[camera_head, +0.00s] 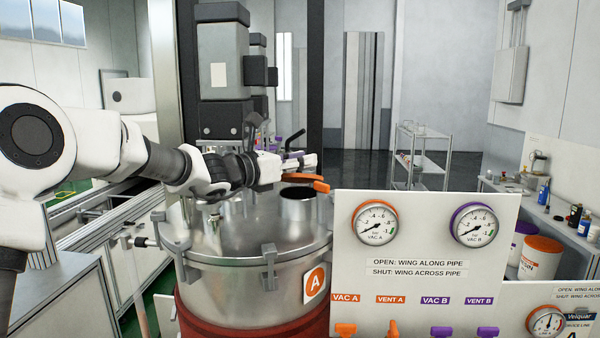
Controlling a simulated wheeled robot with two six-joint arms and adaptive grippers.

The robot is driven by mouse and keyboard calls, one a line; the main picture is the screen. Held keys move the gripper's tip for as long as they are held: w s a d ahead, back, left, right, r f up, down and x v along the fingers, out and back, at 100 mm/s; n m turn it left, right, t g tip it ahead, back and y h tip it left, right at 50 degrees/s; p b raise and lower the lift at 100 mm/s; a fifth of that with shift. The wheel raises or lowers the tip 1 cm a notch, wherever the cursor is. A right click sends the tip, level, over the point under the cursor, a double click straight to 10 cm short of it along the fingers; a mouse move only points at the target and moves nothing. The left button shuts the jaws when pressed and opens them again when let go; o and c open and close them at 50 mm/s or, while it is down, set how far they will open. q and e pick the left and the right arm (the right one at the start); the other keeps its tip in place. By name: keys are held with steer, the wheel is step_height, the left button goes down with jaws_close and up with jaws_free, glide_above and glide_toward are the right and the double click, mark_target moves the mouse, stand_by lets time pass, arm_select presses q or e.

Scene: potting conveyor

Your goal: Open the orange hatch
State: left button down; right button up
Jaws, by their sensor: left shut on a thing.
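A steel vessel marked with an orange A (238,236) stands in the middle, with a red band around its lower part. A short metal neck (298,208) rises from its lid, with a dark top. The orange hatch (306,182) shows as a thin, slightly tilted orange piece just above the neck's top right. My left gripper (306,162) reaches in from the left right above it and is shut on the hatch. The exact grip on it is partly hidden by the fingers. My right gripper is not in view.
A white panel (424,277) with two gauges and orange and purple valve wings stands right in front of the vessel. Clamps (269,266) sit on the lid rim. A wire cart (422,158) is behind; a counter with pots (541,256) is at right.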

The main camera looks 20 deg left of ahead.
arm_select(q)
steer(key=shift+w+a+r, duration=0.2)
steer(key=shift+w+r, duration=0.2)
steer(key=shift+w, duration=0.05)
steer(key=shift+r, duration=0.1)
steer(key=c, duration=1.2)
jaws_free()
steer(key=shift+o, duration=0.2)
steer(key=shift+w+a+f, duration=0.15)
steer(key=shift+w+f, duration=0.05)
steer(key=shift+f, duration=0.05)
steer(key=shift+s, duration=0.1)
